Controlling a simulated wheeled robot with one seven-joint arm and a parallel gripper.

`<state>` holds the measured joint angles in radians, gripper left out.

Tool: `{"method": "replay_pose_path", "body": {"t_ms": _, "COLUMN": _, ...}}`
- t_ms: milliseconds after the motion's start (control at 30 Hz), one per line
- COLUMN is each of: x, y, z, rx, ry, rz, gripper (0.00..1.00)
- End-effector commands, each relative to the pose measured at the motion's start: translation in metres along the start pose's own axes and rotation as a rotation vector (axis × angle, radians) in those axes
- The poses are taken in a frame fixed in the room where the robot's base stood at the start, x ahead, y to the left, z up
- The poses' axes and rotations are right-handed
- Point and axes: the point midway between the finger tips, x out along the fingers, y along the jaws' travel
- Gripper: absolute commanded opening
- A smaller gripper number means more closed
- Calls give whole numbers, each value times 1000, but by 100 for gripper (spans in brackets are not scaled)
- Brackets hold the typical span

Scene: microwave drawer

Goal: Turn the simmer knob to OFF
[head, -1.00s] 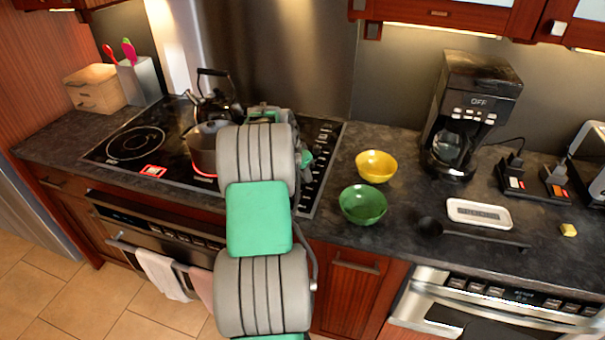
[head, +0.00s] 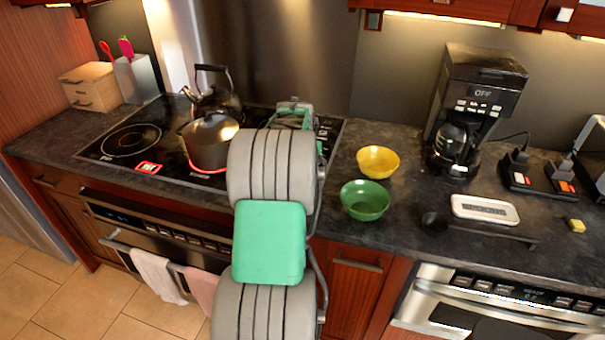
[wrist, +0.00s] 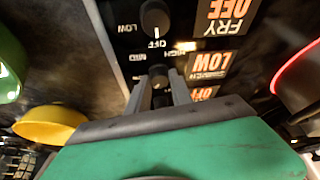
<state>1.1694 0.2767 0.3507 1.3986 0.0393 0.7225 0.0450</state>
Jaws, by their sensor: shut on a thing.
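In the wrist view the stove's control strip shows upside down. A small dark knob (wrist: 158,72) sits between the two grey fingers of my gripper (wrist: 160,91), which is shut on it. Beside this knob is an orange display (wrist: 211,64) reading LOW; its smaller lettering looks like SIMMER. Another black knob (wrist: 155,17), with a white pointer mark, stands beside the display (wrist: 228,10) reading FRY OFF. In the head view my arm hides the fingertips and most of the knobs on the cooktop (head: 122,158).
A lidded pot (head: 208,142) stands on a red-glowing burner left of my arm, with a kettle (head: 214,98) behind it. A yellow bowl (head: 378,161) and a green bowl (head: 365,200) stand on the counter right of the cooktop. A coffee maker (head: 478,110) is farther right.

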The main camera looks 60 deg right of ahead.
Motion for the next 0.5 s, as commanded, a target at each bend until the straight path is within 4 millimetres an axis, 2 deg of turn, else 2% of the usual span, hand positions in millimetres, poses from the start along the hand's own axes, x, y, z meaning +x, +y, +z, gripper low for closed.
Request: {"method": "replay_pose_path", "body": {"t_ms": 500, "x": 0, "y": 4, "z": -1, "rx": -412, "ry": 0, "rz": -171, "gripper": 0}}
